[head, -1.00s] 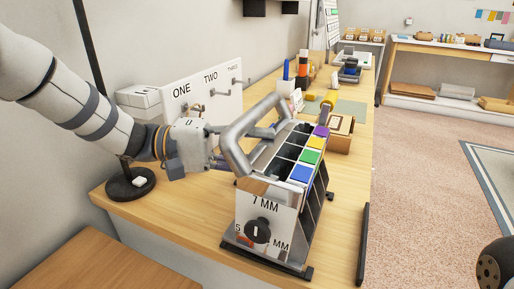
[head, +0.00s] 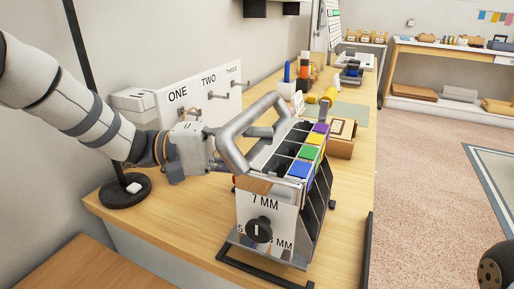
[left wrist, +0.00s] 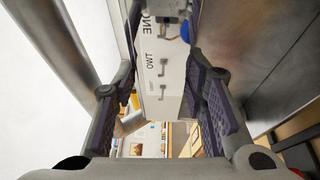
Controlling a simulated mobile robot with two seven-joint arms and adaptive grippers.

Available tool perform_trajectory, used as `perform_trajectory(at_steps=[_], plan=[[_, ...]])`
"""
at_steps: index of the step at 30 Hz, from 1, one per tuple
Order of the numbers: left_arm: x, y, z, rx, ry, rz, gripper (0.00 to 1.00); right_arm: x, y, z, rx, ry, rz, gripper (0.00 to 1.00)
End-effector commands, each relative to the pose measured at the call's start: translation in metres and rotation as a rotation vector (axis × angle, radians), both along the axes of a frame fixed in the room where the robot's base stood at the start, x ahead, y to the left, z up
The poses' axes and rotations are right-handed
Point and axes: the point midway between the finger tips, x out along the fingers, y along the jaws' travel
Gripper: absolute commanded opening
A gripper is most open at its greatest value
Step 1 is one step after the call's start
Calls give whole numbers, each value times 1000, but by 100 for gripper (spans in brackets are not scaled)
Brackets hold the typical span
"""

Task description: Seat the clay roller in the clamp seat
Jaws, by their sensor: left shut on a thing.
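A boxy metal unit that I take for the clay roller (head: 256,209) has a silver tube handle, a black knob and a "7 MM" front panel. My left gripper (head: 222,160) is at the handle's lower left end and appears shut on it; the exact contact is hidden. In the left wrist view its two fingers (left wrist: 165,95) stand apart, with metal surfaces close on both sides. Black rails (head: 262,272) lie beneath the unit on the bench. I cannot tell whether they are the clamp seat. My right gripper is not in view.
A small box (head: 341,147) and a yellow roll (head: 329,96) stand farther back.

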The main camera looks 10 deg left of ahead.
Motion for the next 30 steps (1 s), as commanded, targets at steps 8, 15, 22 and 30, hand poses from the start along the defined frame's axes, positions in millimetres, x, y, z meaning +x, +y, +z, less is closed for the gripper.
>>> perform_trajectory(at_steps=[8,15,22,30], plan=[[0,-1,7,-12,-10,-1,0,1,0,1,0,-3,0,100],[0,-1,1,-11,-9,-1,0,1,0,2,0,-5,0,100],[-1,-1,-2,-12,-10,-1,0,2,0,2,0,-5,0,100],[-1,-1,-2,-12,-10,-1,0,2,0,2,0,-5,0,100]])
